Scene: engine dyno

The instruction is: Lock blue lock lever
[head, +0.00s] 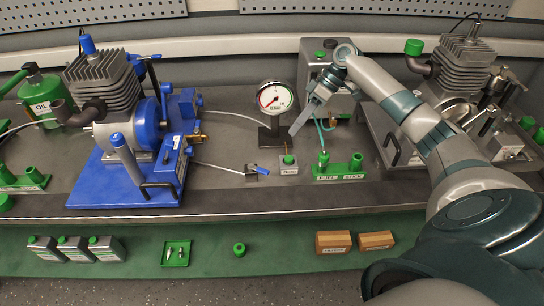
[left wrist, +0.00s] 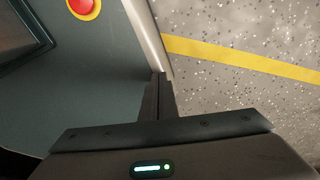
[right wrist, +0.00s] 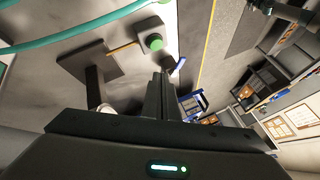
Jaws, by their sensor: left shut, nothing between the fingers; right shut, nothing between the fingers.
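A blue engine stand (head: 110,185) on the left of the bench carries a finned engine (head: 102,85) and a blue housing (head: 148,125). A small lever with a blue tip (head: 262,171) lies on the bench right of the stand; I cannot tell whether it is the blue lock lever. A black handle (head: 158,187) sits at the stand's front. My right gripper (head: 294,132) is shut and empty, pointing down near the gauge post; its fingers (right wrist: 161,78) show in the right wrist view, with a blue piece (right wrist: 178,66) beyond them. My left gripper (left wrist: 158,78) is shut, empty and outside the head view.
A dial gauge (head: 274,98) on a post and a green-topped box (head: 288,160) stand close to my right gripper. A green fuel block (head: 340,170) is to their right. A second engine (head: 465,70) stands behind my right arm. A red button (left wrist: 84,6) shows in the left wrist view.

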